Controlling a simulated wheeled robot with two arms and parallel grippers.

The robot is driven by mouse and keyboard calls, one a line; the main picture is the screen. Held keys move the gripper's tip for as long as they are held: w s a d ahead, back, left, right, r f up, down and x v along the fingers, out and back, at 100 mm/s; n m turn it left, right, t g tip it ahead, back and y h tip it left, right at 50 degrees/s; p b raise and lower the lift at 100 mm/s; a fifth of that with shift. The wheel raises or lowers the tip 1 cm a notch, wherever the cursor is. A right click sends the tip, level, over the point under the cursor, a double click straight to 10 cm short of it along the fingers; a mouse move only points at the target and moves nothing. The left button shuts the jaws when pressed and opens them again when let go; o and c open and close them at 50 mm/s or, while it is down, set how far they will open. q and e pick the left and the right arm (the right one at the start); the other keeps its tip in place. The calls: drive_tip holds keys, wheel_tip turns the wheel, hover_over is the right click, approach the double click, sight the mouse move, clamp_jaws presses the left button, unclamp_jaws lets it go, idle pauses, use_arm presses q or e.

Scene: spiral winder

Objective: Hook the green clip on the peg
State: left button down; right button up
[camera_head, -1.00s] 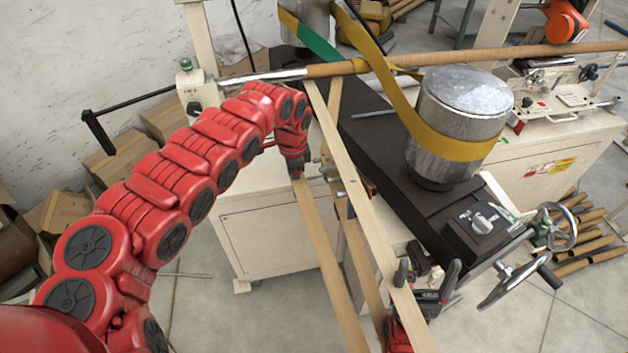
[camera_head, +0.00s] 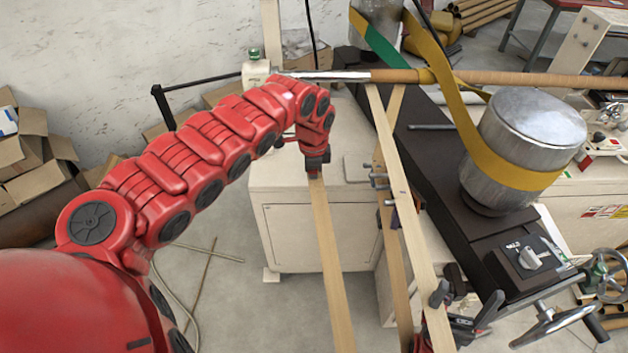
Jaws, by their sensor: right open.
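I cannot make out a green clip or its peg for sure. Small green parts show by the handwheel (camera_head: 598,268) at the right. My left gripper (camera_head: 318,166), at the end of the red arm, appears shut on the upper end of a tan strip (camera_head: 330,260). That strip runs down to the bottom edge. My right gripper (camera_head: 466,303) is open at the bottom right, with dark fingers spread beside the lower part of another tan strip (camera_head: 408,215). Whether anything lies between them is unclear. Metal clamps (camera_head: 379,181) sit near the strips.
A long tube (camera_head: 540,80) on a metal shaft crosses the top. A yellow belt (camera_head: 447,85) with a green section wraps the steel drum (camera_head: 528,125) on a dark bed. A cream cabinet (camera_head: 315,235) stands behind the strips. Cardboard boxes (camera_head: 30,160) are at left.

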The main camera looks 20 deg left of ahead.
use_arm(q)
drive_tip(key=s+a+p, duration=0.2)
drive_tip(key=a+p, duration=0.6)
drive_tip(key=p, duration=0.2)
drive_tip(key=shift+s, duration=0.3)
idle(0.9)
drive_tip(key=shift+r, duration=0.1)
idle(0.9)
